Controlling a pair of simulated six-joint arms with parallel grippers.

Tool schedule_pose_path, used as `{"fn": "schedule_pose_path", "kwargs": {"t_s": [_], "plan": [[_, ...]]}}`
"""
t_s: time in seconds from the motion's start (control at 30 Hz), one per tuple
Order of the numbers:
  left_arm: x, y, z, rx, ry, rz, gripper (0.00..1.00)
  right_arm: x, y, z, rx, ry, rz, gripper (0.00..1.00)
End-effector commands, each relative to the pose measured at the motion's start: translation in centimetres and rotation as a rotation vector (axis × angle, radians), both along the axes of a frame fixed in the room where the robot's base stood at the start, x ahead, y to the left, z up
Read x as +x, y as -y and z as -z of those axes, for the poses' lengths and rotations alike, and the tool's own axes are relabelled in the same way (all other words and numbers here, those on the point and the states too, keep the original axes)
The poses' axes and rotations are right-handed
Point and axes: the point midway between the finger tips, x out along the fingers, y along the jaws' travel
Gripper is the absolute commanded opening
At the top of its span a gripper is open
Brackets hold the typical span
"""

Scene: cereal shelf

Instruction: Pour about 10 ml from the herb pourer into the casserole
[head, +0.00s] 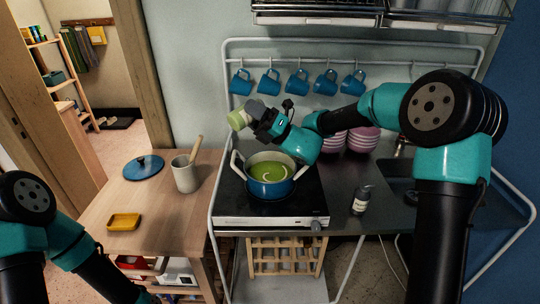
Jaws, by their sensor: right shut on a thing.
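The casserole (272,188) is a blue pot with a pale rim and two handles, standing on the black stove. It holds green soup (277,173) with a pale swirl. My right gripper (258,119) is shut on the herb pourer (239,119), a small pale green and whitish container. The pourer is tilted on its side, above and slightly left of the casserole, apart from it. The gripper and wrist hide part of the pourer. Of my left arm only links show at the lower left; its gripper is not in view.
A blue lid (144,166), a grey crock (185,174) with a wooden utensil and a yellow dish (124,222) are on the wooden counter at left. Blue mugs (297,82) hang behind.

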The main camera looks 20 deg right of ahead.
Motion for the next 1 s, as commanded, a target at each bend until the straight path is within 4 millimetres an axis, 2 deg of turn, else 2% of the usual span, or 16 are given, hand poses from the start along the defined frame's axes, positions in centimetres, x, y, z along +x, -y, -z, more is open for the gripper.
{"fn": "schedule_pose_path", "kwargs": {"t_s": [1.0], "plan": [[0.0, 0.0, 0.0, 0.0, 0.0, 0.0, 0.43, 0.35, 0.69, -0.3, 0.054, -0.029, 0.0, 0.29]]}}
